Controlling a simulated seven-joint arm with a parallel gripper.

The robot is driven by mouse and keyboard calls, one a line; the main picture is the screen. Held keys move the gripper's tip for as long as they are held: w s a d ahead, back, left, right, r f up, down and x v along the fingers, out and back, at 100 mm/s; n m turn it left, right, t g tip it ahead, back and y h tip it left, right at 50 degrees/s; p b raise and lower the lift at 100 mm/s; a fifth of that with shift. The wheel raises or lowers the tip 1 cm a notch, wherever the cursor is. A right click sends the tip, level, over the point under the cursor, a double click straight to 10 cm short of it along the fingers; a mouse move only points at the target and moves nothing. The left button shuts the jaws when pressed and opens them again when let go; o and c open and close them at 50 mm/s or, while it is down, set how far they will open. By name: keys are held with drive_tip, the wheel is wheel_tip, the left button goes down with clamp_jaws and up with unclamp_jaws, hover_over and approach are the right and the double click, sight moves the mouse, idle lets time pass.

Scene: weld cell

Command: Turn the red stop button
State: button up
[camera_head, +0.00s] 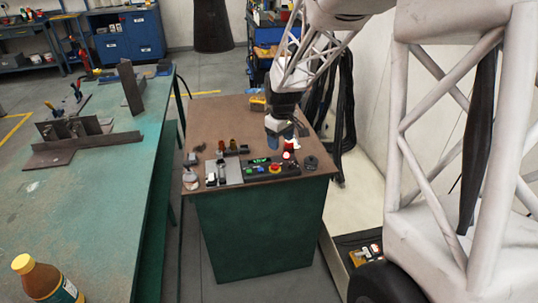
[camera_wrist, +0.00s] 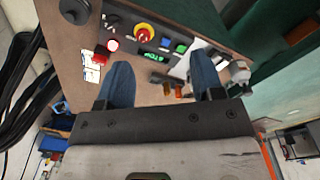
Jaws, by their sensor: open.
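The red stop button (camera_head: 275,169) sits on a yellow ring at the right part of a dark control box (camera_head: 258,176) on the brown-topped cabinet. In the wrist view the red button (camera_wrist: 144,33) shows at the top, beyond the fingertips. Green lit digits and small green and blue buttons are beside it on the box. My gripper (camera_head: 280,138) hangs behind the box, apart from the button. In the wrist view its two blue fingers (camera_wrist: 161,80) are spread with nothing between them.
A red-and-white item (camera_head: 290,146) stands close beside my gripper. A black round piece (camera_head: 311,162) lies at the cabinet's right edge. Small jars and bottles (camera_head: 232,146) stand left of my gripper. A green welding table (camera_head: 100,190) stands to the left, with a bottle (camera_head: 43,280) on it.

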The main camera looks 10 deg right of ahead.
drive_tip(key=n, duration=0.2)
hover_over(275, 164)
drive_tip(key=shift+g, duration=0.3)
wheel_tip(275, 164, down, 10)
drive_tip(key=shift+f, duration=0.2)
drive_tip(key=shift+f, duration=0.15)
drive_tip(key=shift+f, duration=3.75)
drive_tip(key=shift+c, duration=0.3)
drive_tip(key=c, duration=0.9)
